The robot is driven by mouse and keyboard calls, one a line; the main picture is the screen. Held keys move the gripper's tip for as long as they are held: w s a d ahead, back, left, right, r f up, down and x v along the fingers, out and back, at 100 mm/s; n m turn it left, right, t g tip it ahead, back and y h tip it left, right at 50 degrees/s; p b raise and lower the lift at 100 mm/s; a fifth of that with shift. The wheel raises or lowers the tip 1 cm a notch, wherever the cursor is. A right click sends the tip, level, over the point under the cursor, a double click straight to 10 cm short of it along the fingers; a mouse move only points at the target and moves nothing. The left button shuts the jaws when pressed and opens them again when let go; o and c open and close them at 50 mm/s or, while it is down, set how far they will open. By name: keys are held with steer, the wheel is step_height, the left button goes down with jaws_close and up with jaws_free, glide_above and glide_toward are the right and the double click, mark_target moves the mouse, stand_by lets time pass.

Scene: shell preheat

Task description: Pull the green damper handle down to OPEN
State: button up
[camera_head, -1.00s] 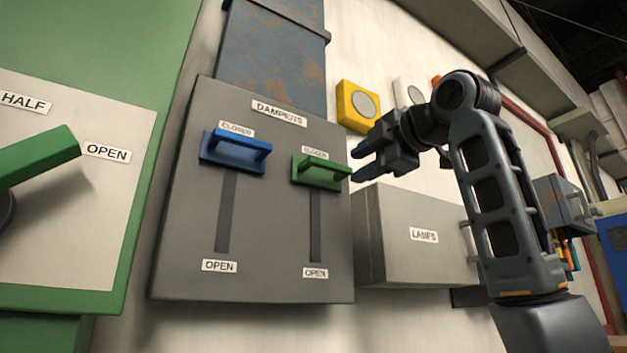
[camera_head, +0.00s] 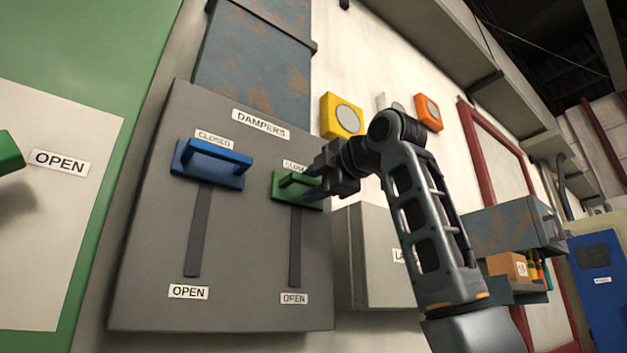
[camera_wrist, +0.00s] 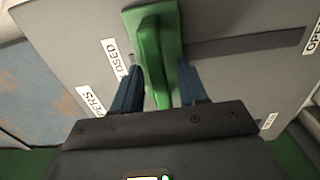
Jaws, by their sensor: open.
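The green damper handle (camera_head: 288,187) is at the top of its slot on the grey DAMPERS panel (camera_head: 150,270), beside the CLOSED label. The slot runs down to an OPEN label (camera_head: 294,298). My gripper (camera_head: 314,184) is at the right end of the handle. In the wrist view the green handle (camera_wrist: 155,50) lies between the two blue fingers of my gripper (camera_wrist: 160,85), which are open on either side of it. I cannot tell whether either finger touches it.
A blue damper handle (camera_head: 212,164) sits at CLOSED to the left. A grey LAMPS box (camera_head: 375,255) is on the wall to the right, below my arm. Yellow (camera_head: 341,116) and orange (camera_head: 428,112) boxes are above. The slot below the green handle is clear.

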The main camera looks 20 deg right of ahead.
jaws_close()
stand_by(0.4)
